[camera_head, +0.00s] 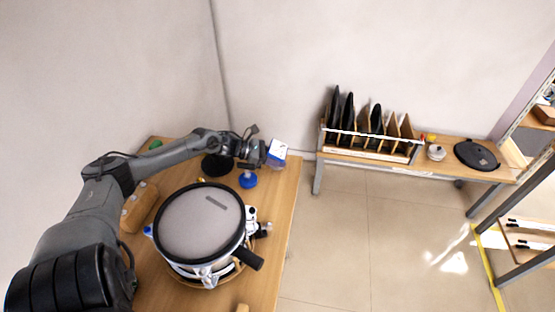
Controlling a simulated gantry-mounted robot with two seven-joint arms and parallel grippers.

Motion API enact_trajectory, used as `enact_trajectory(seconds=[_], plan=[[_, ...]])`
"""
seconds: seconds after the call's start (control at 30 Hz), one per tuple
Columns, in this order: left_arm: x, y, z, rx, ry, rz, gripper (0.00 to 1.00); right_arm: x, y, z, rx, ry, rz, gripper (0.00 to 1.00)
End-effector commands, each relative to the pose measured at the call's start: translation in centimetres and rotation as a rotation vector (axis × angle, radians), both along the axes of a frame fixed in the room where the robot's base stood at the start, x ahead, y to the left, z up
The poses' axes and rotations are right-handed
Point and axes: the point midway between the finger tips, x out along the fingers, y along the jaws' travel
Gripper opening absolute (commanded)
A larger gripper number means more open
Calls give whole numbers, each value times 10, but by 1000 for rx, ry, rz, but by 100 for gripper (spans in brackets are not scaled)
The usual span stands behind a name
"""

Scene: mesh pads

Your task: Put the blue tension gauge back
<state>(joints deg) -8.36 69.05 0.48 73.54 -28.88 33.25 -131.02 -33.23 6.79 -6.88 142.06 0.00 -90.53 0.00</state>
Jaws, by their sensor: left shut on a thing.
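My left arm reaches in from the left across the wooden table. Its gripper (264,154) is shut on a small blue and white piece, which looks like the blue tension gauge (278,149). The piece is tilted and held near the table's far right corner. The gripper hides part of it. A blue round base with a pale upright part (248,180) stands on the table just below the gripper. I cannot tell whether it is a stand for the gauge. My right gripper is not in view.
A large round drum-like frame (200,222) with a mesh top and black handle fills the table (281,205) middle. A black disc (216,165) and a tan block (139,207) lie nearby. A rack of upright pads (368,142) stands on a far bench with another black disc (476,154).

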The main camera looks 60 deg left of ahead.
Motion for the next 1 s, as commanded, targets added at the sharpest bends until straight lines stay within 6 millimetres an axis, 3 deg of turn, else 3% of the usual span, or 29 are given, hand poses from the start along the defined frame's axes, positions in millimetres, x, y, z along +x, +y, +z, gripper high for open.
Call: enact_trajectory(seconds=[0.27, 0.3, 0.43, 0.83, 1.0], plan=[[1, 0, -2, 1, -4, 0, 0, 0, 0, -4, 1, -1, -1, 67], [0, 0, -3, 0, 0, 0, 39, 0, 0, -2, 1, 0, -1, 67], [0, 0, -3, 0, 0, 0, 59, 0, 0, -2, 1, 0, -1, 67], [0, 0, 3, 0, 0, 1, 59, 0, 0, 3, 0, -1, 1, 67], [-10, 5, 5, 2, 4, 2, 59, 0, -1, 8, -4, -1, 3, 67]])
